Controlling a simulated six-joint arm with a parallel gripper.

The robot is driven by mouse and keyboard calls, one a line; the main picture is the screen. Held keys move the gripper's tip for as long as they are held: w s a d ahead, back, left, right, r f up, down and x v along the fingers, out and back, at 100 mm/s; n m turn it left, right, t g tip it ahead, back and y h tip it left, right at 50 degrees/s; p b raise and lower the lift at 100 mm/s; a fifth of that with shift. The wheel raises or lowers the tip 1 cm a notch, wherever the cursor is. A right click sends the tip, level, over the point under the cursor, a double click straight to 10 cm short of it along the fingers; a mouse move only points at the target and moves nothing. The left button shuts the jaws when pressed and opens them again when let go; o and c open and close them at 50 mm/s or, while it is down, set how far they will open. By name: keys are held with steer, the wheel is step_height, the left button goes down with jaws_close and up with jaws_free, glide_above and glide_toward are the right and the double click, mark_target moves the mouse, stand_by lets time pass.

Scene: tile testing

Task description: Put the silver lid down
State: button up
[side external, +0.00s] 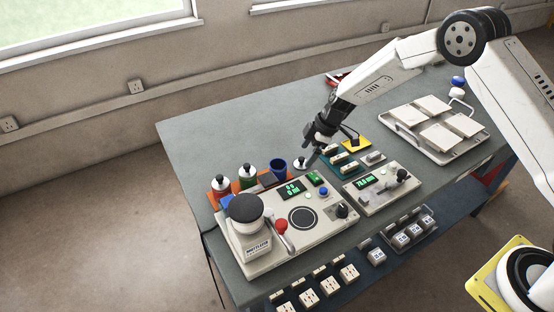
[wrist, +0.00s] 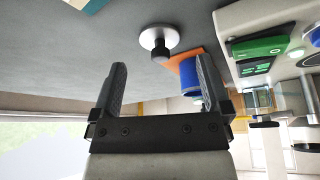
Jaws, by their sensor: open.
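The silver lid (wrist: 172,34), a round disc with a black knob, lies on the grey table in the wrist view, knob towards my gripper. It also shows in the side view (side external: 300,166), just right of the open blue cup (side external: 279,169). My gripper (wrist: 160,67) is open, its two fingers spread and nothing between them. In the side view my gripper (side external: 313,158) is close beside the lid and above the table. The lid appears apart from the fingers. The blue cup shows in the wrist view too (wrist: 188,76), partly behind the right finger.
An orange rack (side external: 214,197) holds capped bottles left of the cup. A large machine (side external: 262,262) with a black-topped cylinder and a smaller metering unit (side external: 365,200) stand in front. A tray of tiles (side external: 407,142) lies at right. The table's back left is clear.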

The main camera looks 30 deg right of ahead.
steer(key=v, duration=0.9)
steer(key=shift+r, duration=0.2)
stand_by(0.3)
steer(key=s+d+r+m+h, duration=0.1)
steer(key=s+m, duration=0.5)
steer(key=s, duration=0.6)
steer(key=s+d+r+m+h, duration=0.1)
steer(key=s+m, duration=0.5)
steer(key=s, duration=0.7)
steer(key=shift+s+d+r+m+h, duration=0.2)
steer(key=shift+s+r+m+h, duration=0.3)
steer(key=shift+h, duration=0.7)
